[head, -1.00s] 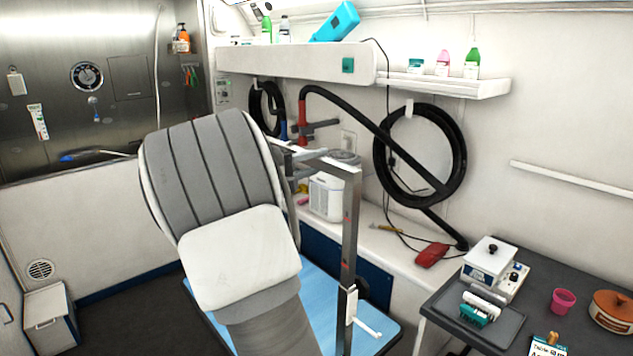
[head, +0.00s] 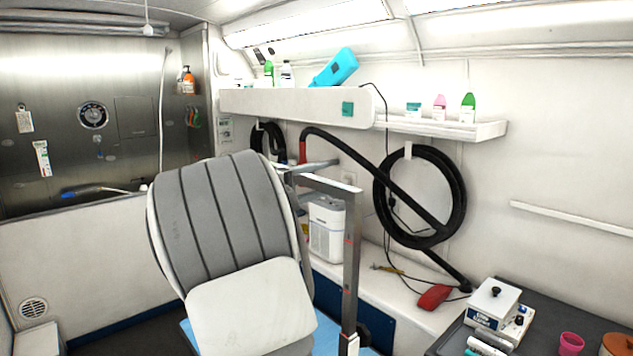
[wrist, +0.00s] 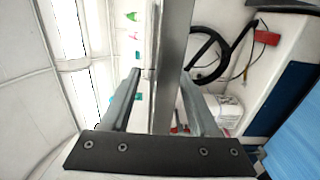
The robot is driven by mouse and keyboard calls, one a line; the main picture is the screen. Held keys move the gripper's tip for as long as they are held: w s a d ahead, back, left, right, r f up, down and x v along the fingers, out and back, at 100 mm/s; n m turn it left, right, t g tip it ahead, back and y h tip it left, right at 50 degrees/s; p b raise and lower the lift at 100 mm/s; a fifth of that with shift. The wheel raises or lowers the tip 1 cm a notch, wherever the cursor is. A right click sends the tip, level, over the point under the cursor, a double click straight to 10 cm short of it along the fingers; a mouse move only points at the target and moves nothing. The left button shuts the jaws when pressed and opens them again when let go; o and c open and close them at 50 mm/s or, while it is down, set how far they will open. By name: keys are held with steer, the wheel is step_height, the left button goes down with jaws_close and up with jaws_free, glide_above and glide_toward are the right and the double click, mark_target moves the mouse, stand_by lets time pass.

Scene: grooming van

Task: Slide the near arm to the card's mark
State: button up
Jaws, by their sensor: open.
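The near arm is a grey metal post (head: 352,255) with red marks, standing at the blue table and bending to a horizontal bar (head: 322,184) at its top. A clamp with a white lever (head: 350,345) sits low on the post, cut by the bottom edge. In the wrist view my gripper (wrist: 160,72) is open, with a grey metal bar (wrist: 172,60) running between or just beyond its fingers; I cannot tell if they touch it. In the head view my own arm hides most of my gripper, near the post's top. The card is not in view now.
A blue tabletop (head: 190,335) lies behind my arm.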

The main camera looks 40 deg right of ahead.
steer(key=shift+a, duration=0.1)
steer(key=s+a+b, duration=0.1)
steer(key=a+b, duration=0.2)
steer(key=a, duration=1.4)
steer(key=shift+s, duration=0.2)
steer(key=s+f+y, duration=0.9)
steer(key=s+f, duration=0.2)
steer(key=s, duration=0.3)
steer(key=s+a+f+t+y, duration=0.2)
steer(key=s+a+f+y, duration=0.1)
steer(key=s+a, duration=0.3)
steer(key=s+a+f+t+y, duration=0.2)
steer(key=s+a+f+y, duration=0.2)
steer(key=s+a+y, duration=0.1)
steer(key=a+y, duration=0.1)
steer(key=a, duration=0.1)
steer(key=shift+s+a+m, duration=0.35)
steer(key=shift+a+m, duration=0.05)
